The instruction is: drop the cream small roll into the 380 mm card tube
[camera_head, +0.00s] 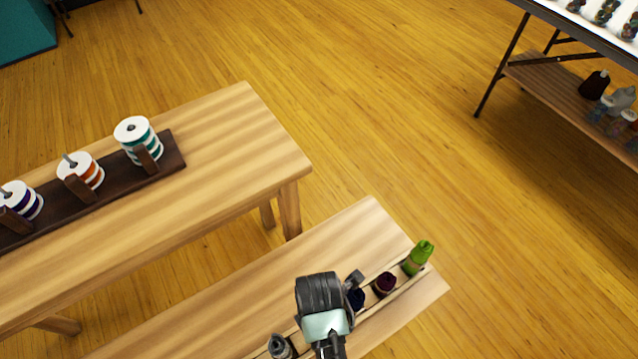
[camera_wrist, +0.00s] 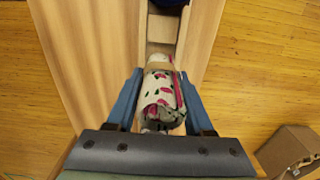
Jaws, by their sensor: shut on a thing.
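The cream small roll (camera_wrist: 160,100), printed with pink and green and wrapped with a tan band, shows in the wrist view. My gripper (camera_wrist: 161,92) is shut on it, with one blue finger along each side. The roll is in line with the narrow wooden rack (camera_wrist: 162,28); I cannot tell whether it still touches the rack. In the head view, my wrist is over the rack on the low bench and hides the roll. I cannot make out a card tube in either view.
The rack also holds a navy roll (camera_head: 356,299), a maroon roll (camera_head: 384,284), a green roll (camera_head: 419,257) and a grey roll (camera_head: 281,347). A table (camera_head: 230,130) with ribbon spools stands to the left. A brown box (camera_wrist: 288,150) sits at lower right. Open floor lies beyond.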

